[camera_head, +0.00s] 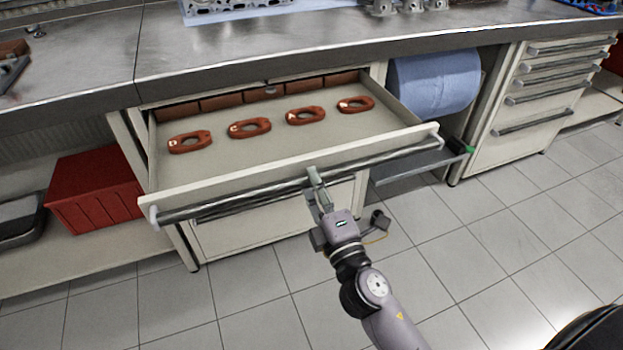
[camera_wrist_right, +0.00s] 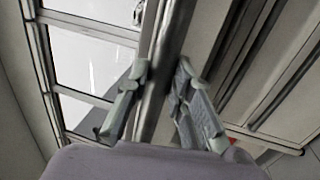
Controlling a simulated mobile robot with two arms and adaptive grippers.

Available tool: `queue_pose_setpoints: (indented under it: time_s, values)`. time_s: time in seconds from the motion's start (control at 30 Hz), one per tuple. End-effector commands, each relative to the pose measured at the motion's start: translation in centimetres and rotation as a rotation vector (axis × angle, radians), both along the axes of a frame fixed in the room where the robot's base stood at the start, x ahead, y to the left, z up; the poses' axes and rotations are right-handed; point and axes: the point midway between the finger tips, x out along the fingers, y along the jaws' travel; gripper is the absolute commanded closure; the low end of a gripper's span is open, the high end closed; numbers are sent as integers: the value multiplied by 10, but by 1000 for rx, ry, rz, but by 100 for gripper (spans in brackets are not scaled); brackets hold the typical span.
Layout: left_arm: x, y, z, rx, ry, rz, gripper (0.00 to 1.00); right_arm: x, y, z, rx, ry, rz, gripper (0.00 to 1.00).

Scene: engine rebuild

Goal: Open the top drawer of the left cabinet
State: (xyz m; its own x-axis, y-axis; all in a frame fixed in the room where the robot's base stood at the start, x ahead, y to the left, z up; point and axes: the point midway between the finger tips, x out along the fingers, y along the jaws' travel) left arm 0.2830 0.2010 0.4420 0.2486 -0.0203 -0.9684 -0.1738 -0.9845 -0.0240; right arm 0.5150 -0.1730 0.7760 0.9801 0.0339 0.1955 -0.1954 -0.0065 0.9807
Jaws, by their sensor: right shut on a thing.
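The top drawer (camera_head: 260,150) of the left cabinet (camera_head: 270,235) is pulled well out in the head view. Its inside shows from above. A long grey bar handle (camera_head: 235,196) runs along its front. My right gripper (camera_head: 315,178) is shut on this handle, a little right of its middle. In the right wrist view the fingers of my right gripper (camera_wrist_right: 160,85) stand on either side of the handle bar. The lower drawer front below is partly covered by the open drawer and my arm. My left gripper is not in view.
Several red flat parts with a hole (camera_head: 250,127) lie in the drawer. A steel worktop (camera_head: 240,45) is above. A red crate (camera_head: 95,190) is on the left shelf; a blue paper roll (camera_head: 435,80) and a second cabinet (camera_head: 530,110) are right. The tiled floor in front is clear.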

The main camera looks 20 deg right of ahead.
Motion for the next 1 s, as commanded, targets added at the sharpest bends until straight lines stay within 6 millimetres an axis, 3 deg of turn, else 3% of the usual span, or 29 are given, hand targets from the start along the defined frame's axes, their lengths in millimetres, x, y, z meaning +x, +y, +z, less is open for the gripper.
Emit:
queue_pose_setpoints:
  time_s: [0.43,0.47,0.57,1.0]
  values:
    - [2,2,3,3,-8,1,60,-2,0,0,0,1,-1,100]
    - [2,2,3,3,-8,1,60,-2,0,0,0,1,-1,78]
    - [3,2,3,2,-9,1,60,-2,0,0,0,1,-1,72]
    - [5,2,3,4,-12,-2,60,-2,0,8,-1,-7,0,70]
